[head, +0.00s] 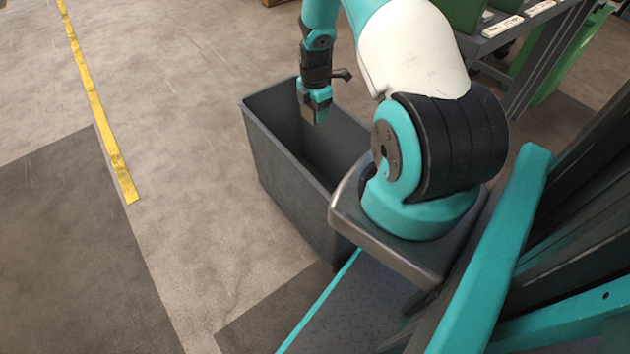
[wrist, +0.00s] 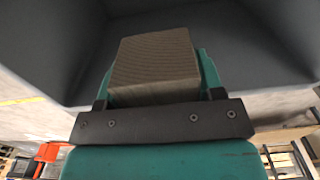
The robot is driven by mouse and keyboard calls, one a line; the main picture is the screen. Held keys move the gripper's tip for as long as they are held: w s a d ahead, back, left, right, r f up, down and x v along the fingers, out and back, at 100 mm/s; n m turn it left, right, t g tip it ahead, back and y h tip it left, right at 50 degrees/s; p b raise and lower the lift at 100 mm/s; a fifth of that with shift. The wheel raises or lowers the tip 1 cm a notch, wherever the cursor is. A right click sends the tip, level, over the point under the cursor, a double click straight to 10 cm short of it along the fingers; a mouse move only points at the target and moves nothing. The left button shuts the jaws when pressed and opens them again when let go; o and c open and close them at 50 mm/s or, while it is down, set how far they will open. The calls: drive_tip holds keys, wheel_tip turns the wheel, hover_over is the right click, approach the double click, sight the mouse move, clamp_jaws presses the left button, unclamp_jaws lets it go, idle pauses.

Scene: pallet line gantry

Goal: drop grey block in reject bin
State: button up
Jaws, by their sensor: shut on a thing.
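The reject bin is a tall, dark grey, open-topped bin (head: 290,190) standing on the floor beside my base in the head view. In the wrist view its grey inner wall (wrist: 45,40) fills the background. My gripper (head: 316,112) points down over the bin's opening. In the wrist view the gripper (wrist: 155,85) is shut on the grey block (wrist: 155,60), a brownish-grey block with fine lines, held between the teal fingers. In the head view the block is hard to make out. My arm hides the right part of the bin.
A grey rack (head: 520,35) with green bins (head: 465,12) stands at the upper right. A yellow line (head: 100,110) runs along the floor at the left. The floor left of the bin is clear.

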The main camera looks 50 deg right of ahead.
wheel_tip(320, 180, down, 5)
drive_tip(key=b, duration=0.3)
drive_tip(key=shift+r, duration=0.15)
drive_tip(key=o, duration=1)
wheel_tip(320, 180, up, 17)
drive_tip(key=p, duration=0.3)
drive_tip(key=shift+r+p, duration=0.2)
drive_tip(key=shift+p, duration=0.1)
